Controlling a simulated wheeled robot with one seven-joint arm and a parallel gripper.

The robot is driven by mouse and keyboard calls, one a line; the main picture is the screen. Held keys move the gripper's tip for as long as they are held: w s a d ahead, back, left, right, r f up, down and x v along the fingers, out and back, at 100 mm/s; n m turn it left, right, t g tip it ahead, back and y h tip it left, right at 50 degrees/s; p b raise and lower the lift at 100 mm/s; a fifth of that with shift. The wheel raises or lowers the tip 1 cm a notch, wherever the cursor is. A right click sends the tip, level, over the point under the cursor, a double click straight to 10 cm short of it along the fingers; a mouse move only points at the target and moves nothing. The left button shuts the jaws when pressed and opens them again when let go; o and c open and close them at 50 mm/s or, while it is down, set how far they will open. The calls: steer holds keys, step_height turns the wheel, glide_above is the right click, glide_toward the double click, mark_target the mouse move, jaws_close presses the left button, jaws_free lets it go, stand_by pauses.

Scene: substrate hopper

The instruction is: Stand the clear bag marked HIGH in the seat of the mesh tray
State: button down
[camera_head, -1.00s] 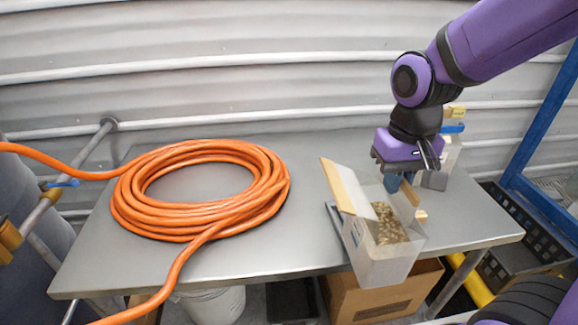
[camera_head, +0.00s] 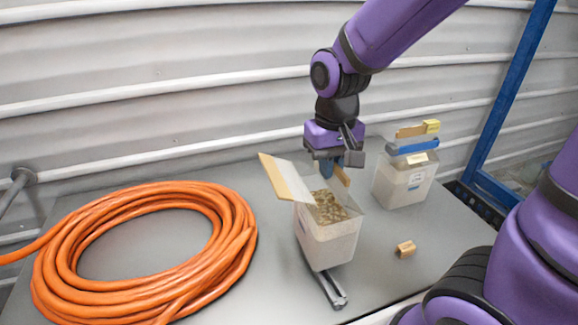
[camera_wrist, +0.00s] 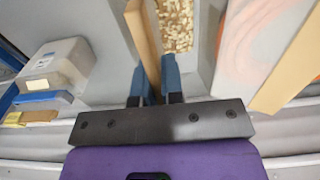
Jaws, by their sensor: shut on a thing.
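A clear open bag (camera_head: 329,243) with brown grains in it hangs or stands upright below my gripper (camera_head: 337,170). One pale flap with a tan strip (camera_head: 283,177) leans out to the left. My gripper's blue fingers are shut on the bag's other tan strip, which also shows in the wrist view (camera_wrist: 145,45). The grains (camera_wrist: 176,25) lie beside it there. A second clear bag (camera_head: 405,185) with a blue strip stands to the right, shut at the top. No word HIGH is readable on either bag. No mesh tray is clearly identifiable; a dark gridded container (camera_head: 474,204) shows past the table's right edge.
An orange hose coil (camera_head: 145,250) fills the left of the grey table. A small wooden block (camera_head: 405,249) lies right of the held bag. A metal rail (camera_head: 333,288) lies below it. A blue post (camera_head: 512,85) stands at the right.

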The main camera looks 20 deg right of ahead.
steer(key=w+a+f, duration=0.2)
steer(key=w+f, duration=0.2)
steer(key=w, duration=0.7)
steer(key=shift+w+f, duration=0.3)
steer(key=shift+w, duration=0.05)
steer(key=shift+a+f, duration=0.1)
steer(key=shift+f, duration=0.05)
steer(key=c, duration=1.2)
jaws_free()
steer(key=shift+c, duration=0.2)
